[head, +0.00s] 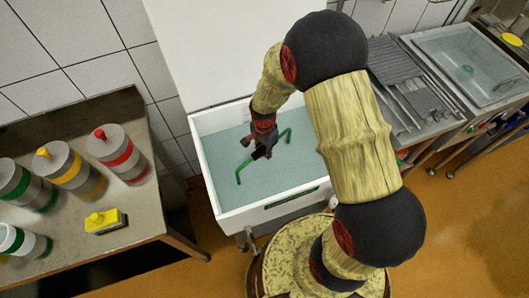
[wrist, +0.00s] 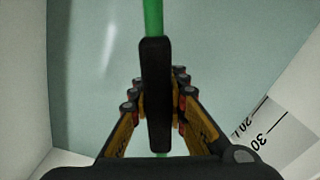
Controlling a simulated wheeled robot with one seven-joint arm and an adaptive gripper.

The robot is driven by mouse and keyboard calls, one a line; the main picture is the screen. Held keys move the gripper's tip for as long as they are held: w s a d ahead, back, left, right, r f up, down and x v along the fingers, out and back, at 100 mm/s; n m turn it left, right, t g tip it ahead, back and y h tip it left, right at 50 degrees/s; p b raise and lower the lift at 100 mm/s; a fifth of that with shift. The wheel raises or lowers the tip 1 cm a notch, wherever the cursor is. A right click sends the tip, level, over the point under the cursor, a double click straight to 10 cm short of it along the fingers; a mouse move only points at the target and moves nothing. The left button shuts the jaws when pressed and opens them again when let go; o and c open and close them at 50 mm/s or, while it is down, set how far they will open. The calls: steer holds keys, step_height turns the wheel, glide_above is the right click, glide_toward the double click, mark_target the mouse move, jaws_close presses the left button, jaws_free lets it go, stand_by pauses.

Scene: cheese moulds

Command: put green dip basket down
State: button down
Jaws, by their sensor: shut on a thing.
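The green dip basket shows only as a green handle (head: 281,138) over the blue-green liquid of the white tub (head: 207,128). Its basket body is not visible. In the wrist view a green bar (wrist: 153,15) with a black grip (wrist: 155,70) runs between my fingers. My gripper (head: 258,153) is above the tub, shut on that grip. Its fingers (wrist: 158,98) lie on both sides of the black grip. I cannot tell whether the basket touches the tub floor.
A steel table (head: 130,212) at left holds several grey cylinders with coloured bands and a yellow block (head: 106,221). At right stand a drainboard (head: 410,93) with grey bars and a sink (head: 468,62). The tub wall carries a volume scale (wrist: 262,135).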

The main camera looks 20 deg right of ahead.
steer(key=c, duration=1.8)
jaws_free()
steer(key=shift+f, duration=0.1)
steer(key=shift+o, duration=0.3)
step_height(320, 180, up, 13)
steer(key=p, duration=0.4)
steer(key=shift+f, duration=0.15)
step_height(320, 180, up, 10)
steer(key=s+n+t, duration=0.1)
steer(key=n, duration=0.2)
steer(key=s+r+n+t, duration=0.4)
steer(key=s+r+n, duration=0.6)
steer(key=s+r, duration=0.6)
step_height(320, 180, up, 3)
steer(key=shift+s+f+n+t, duration=0.1)
steer(key=shift+s+n+t, duration=0.2)
steer(key=shift+s+t, duration=0.1)
steer(key=shift+w, duration=0.1)
